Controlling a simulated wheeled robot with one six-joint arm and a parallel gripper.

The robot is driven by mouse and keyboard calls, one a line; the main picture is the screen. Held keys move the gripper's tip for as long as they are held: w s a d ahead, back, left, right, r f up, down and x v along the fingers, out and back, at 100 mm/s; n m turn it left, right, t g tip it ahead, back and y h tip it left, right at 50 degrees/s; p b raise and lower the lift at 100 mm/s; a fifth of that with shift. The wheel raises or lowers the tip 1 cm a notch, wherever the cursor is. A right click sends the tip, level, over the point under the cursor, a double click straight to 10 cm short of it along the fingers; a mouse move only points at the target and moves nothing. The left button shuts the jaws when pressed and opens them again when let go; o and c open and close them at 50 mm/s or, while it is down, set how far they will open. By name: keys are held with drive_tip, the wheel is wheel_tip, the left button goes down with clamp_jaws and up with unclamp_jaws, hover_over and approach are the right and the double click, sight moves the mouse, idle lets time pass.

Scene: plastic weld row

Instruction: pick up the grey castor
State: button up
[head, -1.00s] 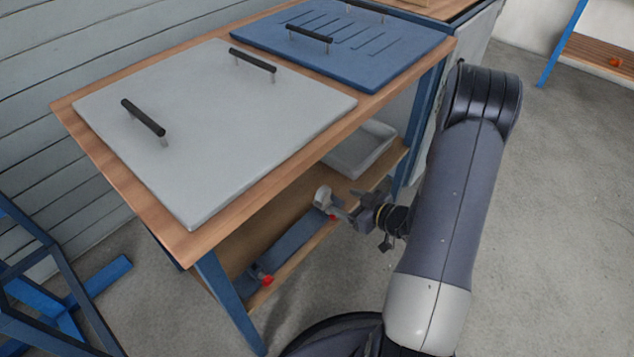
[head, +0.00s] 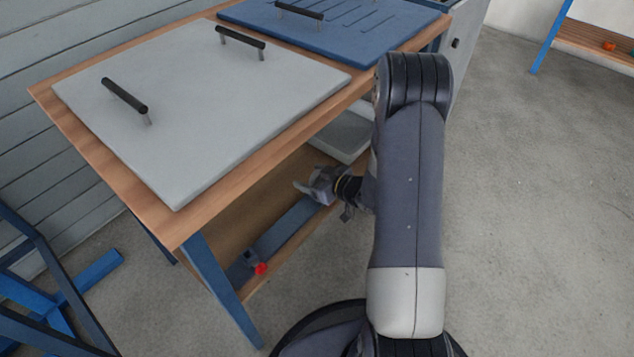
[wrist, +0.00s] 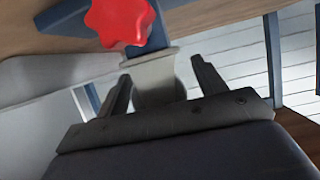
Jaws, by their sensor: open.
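The grey castor (wrist: 156,82) shows in the wrist view as a pale grey rounded body between the two dark fingers of my gripper (wrist: 160,78). My gripper is open, with one finger on each side of it; I cannot tell whether either finger touches it. A red star knob (wrist: 120,20) is close beside the castor. In the head view my gripper (head: 312,187) is at the front edge of the lower shelf, under the bench top. There it overlaps the castor, so the castor's outline is hard to make out.
The wooden bench (head: 98,160) carries a grey panel (head: 190,110) and a blue panel (head: 345,25) with black handles. A blue bar (head: 285,228) with a red knob (head: 261,268) lies on the lower shelf, near a pale tray (head: 340,135).

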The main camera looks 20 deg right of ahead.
drive_tip(key=c, duration=1.2)
drive_tip(key=shift+o, duration=0.2)
